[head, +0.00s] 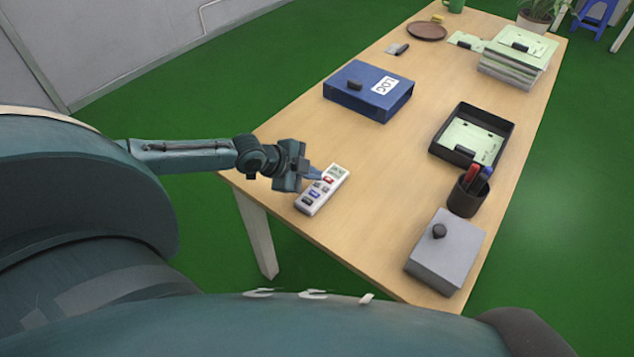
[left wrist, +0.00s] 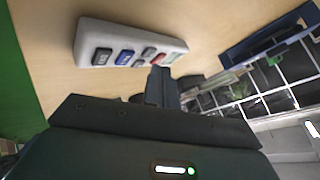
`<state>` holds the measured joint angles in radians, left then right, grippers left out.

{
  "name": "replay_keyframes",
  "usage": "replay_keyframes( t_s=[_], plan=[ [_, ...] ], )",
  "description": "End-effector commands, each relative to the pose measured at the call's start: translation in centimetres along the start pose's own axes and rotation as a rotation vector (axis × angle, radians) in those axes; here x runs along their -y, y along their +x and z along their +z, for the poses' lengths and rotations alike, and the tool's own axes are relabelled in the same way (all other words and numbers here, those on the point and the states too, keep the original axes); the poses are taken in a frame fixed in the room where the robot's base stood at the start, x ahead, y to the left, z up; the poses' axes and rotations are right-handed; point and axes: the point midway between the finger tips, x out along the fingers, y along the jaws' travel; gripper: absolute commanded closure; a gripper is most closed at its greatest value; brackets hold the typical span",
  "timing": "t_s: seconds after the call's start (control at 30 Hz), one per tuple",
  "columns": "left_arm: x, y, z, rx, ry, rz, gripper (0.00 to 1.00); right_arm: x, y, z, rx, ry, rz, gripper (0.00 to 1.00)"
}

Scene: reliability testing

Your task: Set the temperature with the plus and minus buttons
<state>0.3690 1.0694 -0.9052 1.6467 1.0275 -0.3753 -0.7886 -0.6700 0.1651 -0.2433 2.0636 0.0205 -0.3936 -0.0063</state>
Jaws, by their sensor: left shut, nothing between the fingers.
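A white remote-like controller (head: 310,203) lies on the table near its left front edge. It has a greenish display (head: 336,172) at its far end and several blue, red and grey buttons. My left gripper (head: 314,174) is shut and empty, with its fingertips over or beside the controller's upper left side. In the left wrist view the controller (left wrist: 120,38) shows its button row, and the shut fingertips (left wrist: 158,78) are close to the red button (left wrist: 149,53). I cannot tell whether they touch it. Button markings are too small to read. My right gripper is not in view.
A blue log box (head: 345,97) stands beyond the controller. A black paper tray (head: 440,150), a pen cup (head: 466,200) and a grey box (head: 425,262) stand to the right. The wooden table between them is clear.

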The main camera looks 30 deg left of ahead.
Motion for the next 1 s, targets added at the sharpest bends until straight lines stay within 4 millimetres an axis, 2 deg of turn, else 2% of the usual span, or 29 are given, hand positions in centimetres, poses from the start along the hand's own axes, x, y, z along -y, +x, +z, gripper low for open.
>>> replay_keyframes(
  t_s=[0.23, 1.0],
  plan=[
    [-0.43, 0.63, 0.44, 0.000, 0.000, 0.000, 1.00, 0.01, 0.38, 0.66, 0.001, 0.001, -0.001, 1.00],
    [-0.66, 0.93, 0.65, 0.000, 0.000, 0.000, 1.00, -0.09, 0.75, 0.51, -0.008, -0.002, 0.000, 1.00]
  ],
)
